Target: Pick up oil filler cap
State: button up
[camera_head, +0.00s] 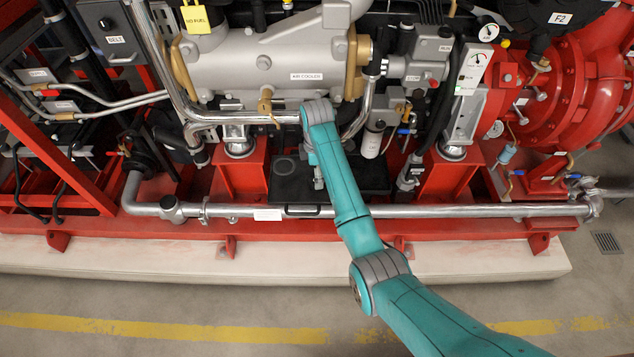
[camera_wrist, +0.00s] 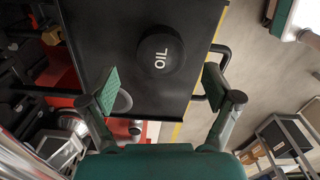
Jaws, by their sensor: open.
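The oil filler cap (camera_wrist: 160,52) is a round black cap with white "OIL" lettering, in the upper middle of the wrist view. It sits on a flat black surface (camera_wrist: 135,20). My gripper (camera_wrist: 160,88) is open and empty, its two green-padded fingers to the lower left and lower right of the cap in the picture. Neither finger appears to touch it; the height gap is hard to judge. In the head view the black surface (camera_head: 285,190) shows below the engine, and my arm hides the cap and most of the gripper.
A pale ring (camera_wrist: 122,103) lies on the black surface near the left finger. A handle (camera_wrist: 222,62) runs along the surface's right edge in the wrist view. A silver pipe (camera_head: 440,211) crosses in front, and the grey engine body (camera_head: 265,65) stands behind. Concrete floor lies in front.

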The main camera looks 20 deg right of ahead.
notch_tip(320, 180, down, 4)
jog(key=shift+d, duration=0.15)
jog(key=c, duration=1.2)
jog(key=shift+c, duration=0.2)
notch_tip(320, 180, up, 10)
jog(key=shift+s+d, duration=0.1)
